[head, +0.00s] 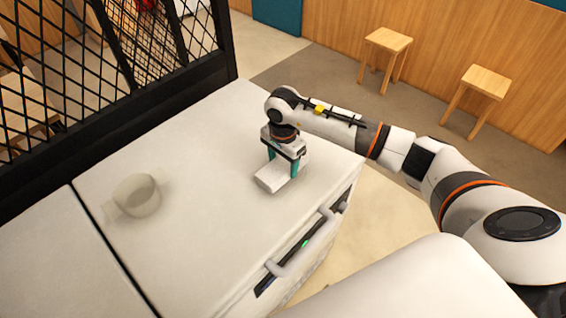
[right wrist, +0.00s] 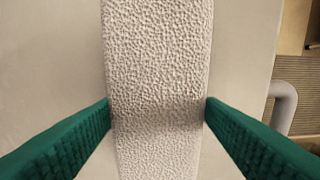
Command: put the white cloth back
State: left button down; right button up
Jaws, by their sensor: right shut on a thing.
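The white cloth (head: 272,181) is a folded, textured strip low over the white counter top in the head view. My right gripper (head: 283,172) points down with its green fingers on either side of the cloth, shut on it. In the right wrist view the cloth (right wrist: 158,60) runs up the middle between the two green fingertips (right wrist: 157,112), which touch its edges. I cannot tell whether the cloth rests on the counter or is just above it. My left gripper is not in view.
A pale, see-through-looking bowl or cup (head: 137,196) stands on the left of the white counter (head: 215,235). A handle (head: 305,245) runs along the counter's front right side. A black mesh partition (head: 100,70) stands behind left. Two wooden stools (head: 388,40) are beyond on the floor.

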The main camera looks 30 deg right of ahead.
aim_at(283, 165)
jog(key=shift+f, duration=0.95)
jog(key=o, duration=0.9)
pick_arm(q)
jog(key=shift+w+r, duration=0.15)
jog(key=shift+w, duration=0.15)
pick_arm(e)
jog(key=shift+r, duration=0.25)
pick_arm(q)
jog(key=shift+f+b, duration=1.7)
jog(key=shift+b, duration=0.05)
pick_arm(e)
jog(key=shift+r, duration=5.9)
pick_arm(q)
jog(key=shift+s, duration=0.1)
